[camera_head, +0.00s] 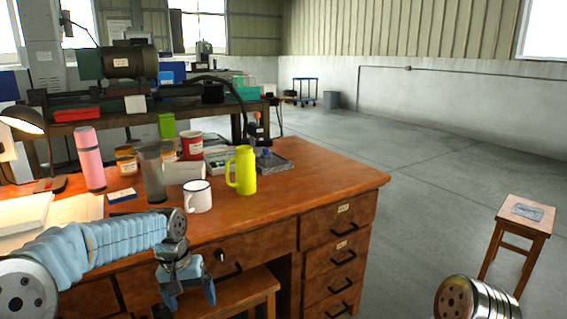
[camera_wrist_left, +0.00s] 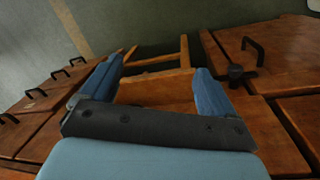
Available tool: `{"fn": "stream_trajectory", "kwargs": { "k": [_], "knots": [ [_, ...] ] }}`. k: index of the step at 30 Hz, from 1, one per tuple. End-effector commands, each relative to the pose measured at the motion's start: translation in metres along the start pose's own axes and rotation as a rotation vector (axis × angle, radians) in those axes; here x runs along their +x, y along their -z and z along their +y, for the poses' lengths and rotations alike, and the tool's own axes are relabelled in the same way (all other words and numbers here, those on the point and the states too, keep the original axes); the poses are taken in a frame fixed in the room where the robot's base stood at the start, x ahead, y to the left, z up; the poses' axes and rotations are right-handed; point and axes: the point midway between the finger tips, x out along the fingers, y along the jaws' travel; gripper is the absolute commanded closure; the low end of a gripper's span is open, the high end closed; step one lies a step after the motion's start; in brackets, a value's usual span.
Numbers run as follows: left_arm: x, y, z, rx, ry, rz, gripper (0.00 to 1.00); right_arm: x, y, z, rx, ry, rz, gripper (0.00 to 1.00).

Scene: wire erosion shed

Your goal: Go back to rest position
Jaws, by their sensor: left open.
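My left gripper (camera_head: 188,292) hangs in front of the wooden desk (camera_head: 330,185), below the level of its top, with the fingers pointing down. Its two blue fingers are spread apart with nothing between them; it also shows open and empty in the left wrist view (camera_wrist_left: 160,85). My left arm comes in from the left, in front of the desk's front edge. At the lower right of the head view a metallic, rounded part of my right arm shows; the right gripper itself is not seen.
On the desk stand a white mug (camera_head: 198,197), a yellow-green jug (camera_head: 243,171), a pink bottle (camera_head: 90,160) and a grey tumbler (camera_head: 152,172). A wooden bench (camera_head: 262,283) is under the desk front, near the gripper. A stool (camera_head: 520,222) stands right; open floor lies between.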

Motion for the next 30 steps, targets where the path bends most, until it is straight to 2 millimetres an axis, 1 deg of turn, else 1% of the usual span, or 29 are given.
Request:
{"fn": "stream_trajectory", "kwargs": {
  "k": [1, 2, 3, 4, 5, 6, 8, 9, 11, 12, 13, 15, 18, 21, 24, 30],
  "knots": [
    [0.041, -0.005, 0.006, 0.016, -0.023, -0.022, 0.11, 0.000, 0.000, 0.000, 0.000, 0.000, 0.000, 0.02],
    [0.063, -0.008, 0.010, 0.026, -0.040, -0.023, 0.11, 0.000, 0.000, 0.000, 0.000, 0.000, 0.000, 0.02],
    [0.093, -0.014, 0.015, 0.035, -0.063, -0.026, 0.11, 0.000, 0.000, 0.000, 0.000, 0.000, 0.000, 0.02],
    [0.115, -0.020, 0.019, 0.041, -0.082, -0.027, 0.11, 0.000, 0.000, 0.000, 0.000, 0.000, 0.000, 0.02],
    [0.137, -0.028, 0.022, 0.045, -0.099, -0.028, 0.11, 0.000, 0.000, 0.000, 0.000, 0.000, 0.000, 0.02],
    [0.165, -0.039, 0.027, 0.047, -0.123, -0.029, 0.11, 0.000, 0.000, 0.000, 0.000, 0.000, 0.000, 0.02],
    [0.206, -0.062, 0.032, 0.046, -0.156, -0.031, 0.11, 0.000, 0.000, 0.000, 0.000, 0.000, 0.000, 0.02],
    [0.231, -0.080, 0.035, 0.041, -0.177, -0.032, 0.11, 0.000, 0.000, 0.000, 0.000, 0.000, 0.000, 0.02],
    [0.264, -0.109, 0.040, 0.030, -0.204, -0.030, 0.11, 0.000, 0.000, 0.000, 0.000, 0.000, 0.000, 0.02],
    [0.282, -0.129, 0.041, 0.020, -0.218, -0.028, 0.11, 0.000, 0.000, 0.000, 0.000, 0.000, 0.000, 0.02],
    [0.293, -0.144, 0.042, 0.012, -0.226, -0.024, 0.11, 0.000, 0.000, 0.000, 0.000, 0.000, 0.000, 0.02],
    [0.313, -0.176, 0.043, -0.006, -0.239, -0.017, 0.11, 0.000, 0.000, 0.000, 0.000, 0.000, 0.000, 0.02],
    [0.328, -0.213, 0.043, -0.027, -0.244, -0.008, 0.11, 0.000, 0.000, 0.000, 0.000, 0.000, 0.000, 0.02],
    [0.334, -0.233, 0.042, -0.040, -0.243, 0.002, 0.11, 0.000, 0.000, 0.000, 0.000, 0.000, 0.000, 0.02],
    [0.335, -0.239, 0.041, -0.043, -0.242, 0.009, 0.11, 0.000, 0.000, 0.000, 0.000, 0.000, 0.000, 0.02],
    [0.335, -0.239, 0.041, -0.043, -0.242, 0.011, 0.11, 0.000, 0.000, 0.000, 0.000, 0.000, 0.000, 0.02]
  ]
}}
